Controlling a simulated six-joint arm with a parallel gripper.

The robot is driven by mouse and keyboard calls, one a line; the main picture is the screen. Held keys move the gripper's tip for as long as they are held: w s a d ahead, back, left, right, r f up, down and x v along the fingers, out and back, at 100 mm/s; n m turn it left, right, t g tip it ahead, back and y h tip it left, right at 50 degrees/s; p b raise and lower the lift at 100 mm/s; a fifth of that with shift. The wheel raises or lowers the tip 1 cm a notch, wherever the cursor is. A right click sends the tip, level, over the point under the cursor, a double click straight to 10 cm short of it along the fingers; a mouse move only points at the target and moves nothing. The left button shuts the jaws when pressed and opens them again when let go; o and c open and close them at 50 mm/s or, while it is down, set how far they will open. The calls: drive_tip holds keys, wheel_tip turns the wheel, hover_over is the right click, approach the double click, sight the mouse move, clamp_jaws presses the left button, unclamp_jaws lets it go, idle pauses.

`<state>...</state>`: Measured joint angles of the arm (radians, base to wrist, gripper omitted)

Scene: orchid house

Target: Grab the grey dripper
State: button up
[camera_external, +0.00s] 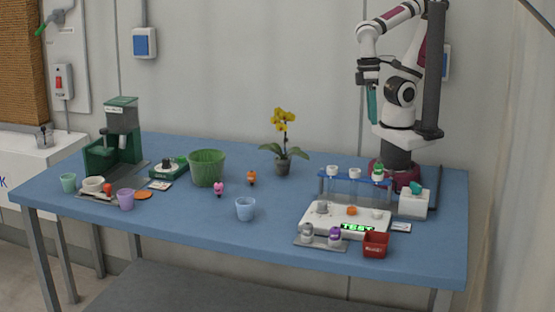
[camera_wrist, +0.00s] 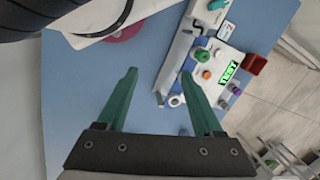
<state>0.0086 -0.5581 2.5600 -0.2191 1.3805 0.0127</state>
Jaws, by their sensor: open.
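The grey dripper (camera_external: 307,230) stands on a small grey tray at the front right of the table, beside a purple dripper (camera_external: 335,234). In the wrist view the purple one (camera_wrist: 235,88) shows right of the jaws, with a small pale shape (camera_wrist: 222,104) beside it that may be the grey dripper. My gripper (camera_external: 371,104), with green fingers, hangs high above the back right of the table, well apart from the dripper. In the wrist view my gripper (camera_wrist: 159,73) is open, with nothing between its fingers.
A white device (camera_external: 345,219) with a lit TEST display and a blue tube rack (camera_external: 352,176) stand behind the dripper. A red box (camera_external: 376,243) is right of it. A blue cup (camera_external: 245,208) stands left. A potted yellow orchid (camera_external: 283,147) stands at the back.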

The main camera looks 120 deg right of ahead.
drive_tip(key=w+a+f+n+h, duration=0.2)
drive_tip(key=w+n+h, duration=0.3)
drive_tip(key=w+n, duration=0.25)
drive_tip(key=w+a+f+n+h, duration=0.1)
drive_tip(key=w+a+n+h, duration=0.1)
drive_tip(key=w+n+h, duration=0.5)
drive_tip(key=w+a+f+n+t+y, duration=0.1)
drive_tip(key=a+f+n+t, duration=0.3)
drive_tip(key=a+n, duration=0.3)
drive_tip(key=w+a+f+n+t+y, duration=0.1)
drive_tip(key=w+a+f+n+t, duration=0.2)
drive_tip(key=a+n, duration=0.35)
drive_tip(key=a+f+n+t, duration=0.4)
drive_tip(key=a+f+n, duration=0.15)
drive_tip(key=a, duration=0.25)
drive_tip(key=shift+n, duration=0.45)
drive_tip(key=x, duration=1.5)
drive_tip(key=shift+w+r, duration=0.25)
drive_tip(key=shift+r, duration=0.15)
clamp_jaws()
